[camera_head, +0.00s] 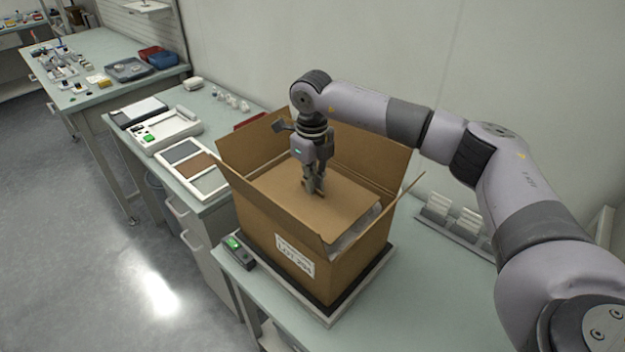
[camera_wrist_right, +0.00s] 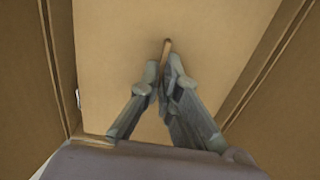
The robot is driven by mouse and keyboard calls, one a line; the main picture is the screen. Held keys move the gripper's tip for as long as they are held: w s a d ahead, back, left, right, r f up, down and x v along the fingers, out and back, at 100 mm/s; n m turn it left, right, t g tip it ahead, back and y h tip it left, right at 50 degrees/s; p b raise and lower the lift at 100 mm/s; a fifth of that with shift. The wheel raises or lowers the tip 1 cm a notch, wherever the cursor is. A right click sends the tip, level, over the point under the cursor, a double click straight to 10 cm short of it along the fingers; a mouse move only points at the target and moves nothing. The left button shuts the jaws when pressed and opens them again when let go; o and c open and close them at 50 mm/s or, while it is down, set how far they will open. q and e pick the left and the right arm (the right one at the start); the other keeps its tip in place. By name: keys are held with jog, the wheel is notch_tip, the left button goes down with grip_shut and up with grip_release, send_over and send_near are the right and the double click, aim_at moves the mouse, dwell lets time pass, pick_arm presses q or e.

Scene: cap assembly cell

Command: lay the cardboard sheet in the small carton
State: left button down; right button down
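The small carton (camera_head: 262,232) stands open on a scale, its flaps raised and a white label on its front. The cardboard sheet (camera_head: 345,200) is flat and brown and lies within the carton walls, near the top. Pale, glossy contents (camera_head: 355,232) show past its right edge. My right gripper (camera_head: 314,191) points down over the sheet's middle. In the right wrist view its fingertips (camera_wrist_right: 166,62) are closed together on a small brown tab standing up from the sheet (camera_wrist_right: 110,75). Whether the sheet rests on the contents is hidden. My left gripper is not in view.
The scale (camera_head: 327,318) has a small display unit (camera_head: 237,252) with a green screen at its left. A framed tray (camera_head: 190,165) and a white device (camera_head: 163,132) lie to the left. A rack (camera_head: 455,222) stands at the right. The front bench is clear.

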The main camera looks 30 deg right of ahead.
jog(key=c, duration=1.7)
grip_release()
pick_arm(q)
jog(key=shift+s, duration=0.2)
